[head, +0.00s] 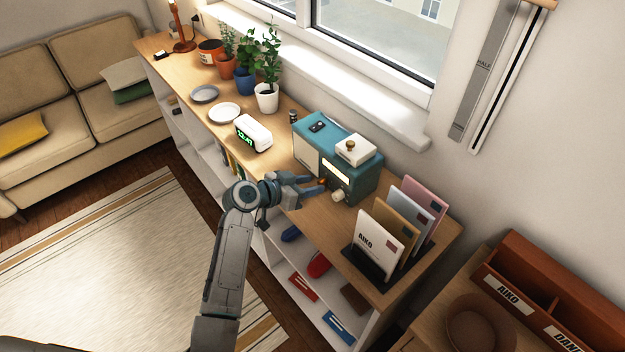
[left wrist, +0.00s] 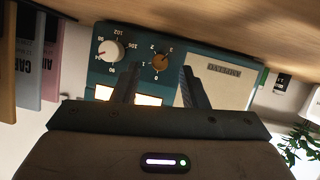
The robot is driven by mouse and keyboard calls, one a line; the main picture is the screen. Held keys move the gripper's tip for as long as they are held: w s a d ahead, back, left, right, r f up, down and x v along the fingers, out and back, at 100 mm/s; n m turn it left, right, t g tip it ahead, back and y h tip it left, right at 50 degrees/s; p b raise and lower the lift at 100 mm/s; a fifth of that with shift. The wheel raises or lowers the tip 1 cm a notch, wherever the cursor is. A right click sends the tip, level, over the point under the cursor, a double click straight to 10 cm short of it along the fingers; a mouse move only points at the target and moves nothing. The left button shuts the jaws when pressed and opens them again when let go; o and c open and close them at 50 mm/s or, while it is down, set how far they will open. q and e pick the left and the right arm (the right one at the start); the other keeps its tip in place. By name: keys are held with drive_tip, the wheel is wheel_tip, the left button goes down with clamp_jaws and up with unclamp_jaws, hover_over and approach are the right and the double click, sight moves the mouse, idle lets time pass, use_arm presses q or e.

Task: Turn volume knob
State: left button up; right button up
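A teal radio (head: 350,176) stands on the wooden shelf top, its front towards my left arm. The knob shows only slightly in the head view (head: 322,183), just past my fingertips. A white tuning knob (left wrist: 111,51) sits beside it, also visible in the head view (head: 338,196). My left gripper (head: 312,185) is open before the radio. My right gripper is not in view.
A white box with a brown knob (head: 353,149) sits on the radio. A letter rack (head: 369,265) with several cards stands right of it. A digital clock (head: 253,134) and potted plants (head: 267,98) stand to the left. Shelf top between clock and radio is clear.

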use_arm(q)
drive_tip(key=shift+x, duration=0.75)
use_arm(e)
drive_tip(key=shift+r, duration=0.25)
use_arm(q)
clamp_jaws()
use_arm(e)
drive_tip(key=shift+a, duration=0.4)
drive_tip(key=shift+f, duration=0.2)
use_arm(q)
drive_tip(key=n, duration=0.1)
drive_tip(key=n+g+h+b, duration=0.1)
drive_tip(key=n+h+b, duration=0.1)
drive_tip(key=shift+w+a+f, duration=0.15)
drive_tip(key=shift+a+f, duration=0.1)
drive_tip(key=shift+n+g+h+b, duration=0.3)
drive_tip(key=shift+n+g+b, duration=0.1)
drive_tip(key=shift+n+b, duration=0.35)
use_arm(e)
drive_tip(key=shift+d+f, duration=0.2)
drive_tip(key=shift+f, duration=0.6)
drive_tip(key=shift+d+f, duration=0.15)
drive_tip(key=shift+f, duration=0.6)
use_arm(q)
drive_tip(key=shift+n, duration=0.25)
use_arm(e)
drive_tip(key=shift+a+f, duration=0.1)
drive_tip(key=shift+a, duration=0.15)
